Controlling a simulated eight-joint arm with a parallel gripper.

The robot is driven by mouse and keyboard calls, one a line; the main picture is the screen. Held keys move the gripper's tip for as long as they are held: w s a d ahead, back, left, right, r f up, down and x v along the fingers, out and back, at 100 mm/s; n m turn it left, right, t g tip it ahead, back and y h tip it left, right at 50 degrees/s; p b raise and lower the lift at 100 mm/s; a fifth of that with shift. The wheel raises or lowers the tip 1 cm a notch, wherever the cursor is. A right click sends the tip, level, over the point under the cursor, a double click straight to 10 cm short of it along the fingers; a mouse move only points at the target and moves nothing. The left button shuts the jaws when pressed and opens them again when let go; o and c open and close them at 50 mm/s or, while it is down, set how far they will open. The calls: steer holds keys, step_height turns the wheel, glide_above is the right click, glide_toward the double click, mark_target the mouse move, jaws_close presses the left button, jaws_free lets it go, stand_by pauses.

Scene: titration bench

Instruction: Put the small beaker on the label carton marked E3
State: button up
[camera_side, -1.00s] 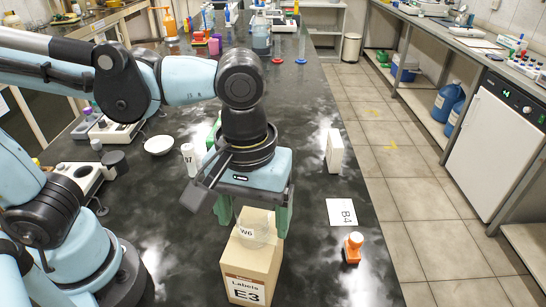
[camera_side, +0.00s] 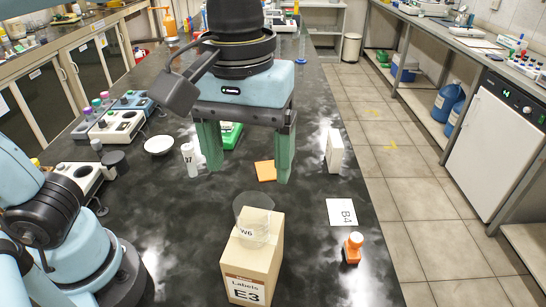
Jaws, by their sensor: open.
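The small beaker (camera_side: 254,222), clear and marked W6, stands upright on top of the label carton (camera_side: 250,268). The carton is tan with a white label reading "Labels E3" and stands near the front of the dark bench. My gripper (camera_side: 246,176) is open and empty, its two green fingers wide apart. It is above the beaker and clear of it in the picture.
A white card marked B4 (camera_side: 341,212) and an orange-and-white stamp-like object (camera_side: 353,249) lie right of the carton. A white bottle marked 57 (camera_side: 189,160), an orange square (camera_side: 265,171) and a white box (camera_side: 334,151) stand or lie farther back. A white dish (camera_side: 159,145) is at left.

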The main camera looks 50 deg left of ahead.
steer(key=w+a+f+m+t, duration=0.3)
steer(key=a+f, duration=0.2)
steer(key=a, duration=0.4)
steer(key=w+a+f+m+t, duration=0.3)
steer(key=a+f, duration=0.3)
steer(key=a, duration=0.2)
steer(key=shift+w+a+f+t, duration=0.35)
steer(key=shift+w+t, duration=0.15)
steer(key=shift+w, duration=0.1)
